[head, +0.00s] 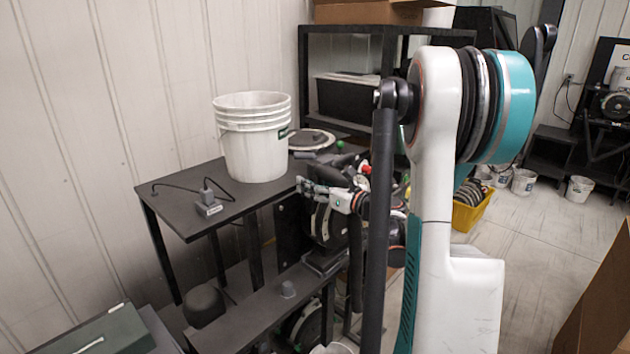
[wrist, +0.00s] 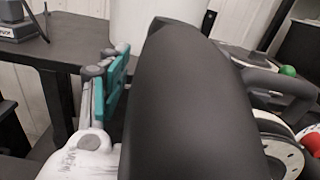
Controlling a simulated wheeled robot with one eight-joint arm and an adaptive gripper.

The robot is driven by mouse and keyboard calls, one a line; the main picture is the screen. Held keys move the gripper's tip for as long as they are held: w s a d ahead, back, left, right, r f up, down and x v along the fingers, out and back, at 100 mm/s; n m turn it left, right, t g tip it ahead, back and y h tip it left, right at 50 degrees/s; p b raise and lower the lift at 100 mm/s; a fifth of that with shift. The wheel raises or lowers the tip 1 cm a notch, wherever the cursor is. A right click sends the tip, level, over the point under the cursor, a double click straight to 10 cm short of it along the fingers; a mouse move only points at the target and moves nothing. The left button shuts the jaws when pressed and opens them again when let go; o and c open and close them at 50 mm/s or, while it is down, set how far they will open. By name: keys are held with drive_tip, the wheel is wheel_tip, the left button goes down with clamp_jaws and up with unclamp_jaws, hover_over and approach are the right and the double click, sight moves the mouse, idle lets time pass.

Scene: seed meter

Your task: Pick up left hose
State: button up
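The seed meter (head: 328,222), a dark round unit with a pale rim, sits beside the table in the head view, partly behind my arm. My gripper (head: 318,188) is at its upper part. In the wrist view, a white and teal finger of my gripper shows at the left, and a large dark smooth shape (wrist: 190,105) fills the middle and hides the other finger. I cannot tell what this shape is or whether the gripper holds anything. A black curved tube (wrist: 285,84), possibly a hose, shows at right; I cannot tell which hose is the left one.
A black table (head: 175,205) carries stacked white buckets (head: 255,145) and a small grey device (head: 208,205) with a cable. A lower dark bench (head: 250,315) stands in front. A black shelf (head: 345,32) is behind. Open floor (head: 540,240) lies to the right.

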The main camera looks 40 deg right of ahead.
sight(315, 163)
drive_tip(key=c, duration=1)
drive_tip(key=shift+o, duration=0.2)
drive_tip(key=shift+r+p, duration=0.3)
drive_tip(key=shift+r, duration=0.15)
wheel_tip(315, 163, up, 7)
drive_tip(key=p, duration=0.4)
drive_tip(key=shift+f, duration=0.1)
drive_tip(key=s+d+b, duration=0.1)
drive_tip(key=s, duration=1.6)
drive_tip(key=r+p, duration=0.2)
drive_tip(key=s+r+p, duration=0.1)
drive_tip(key=r+p, duration=0.1)
drive_tip(key=r, duration=0.1)
drive_tip(key=shift+r, duration=0.15)
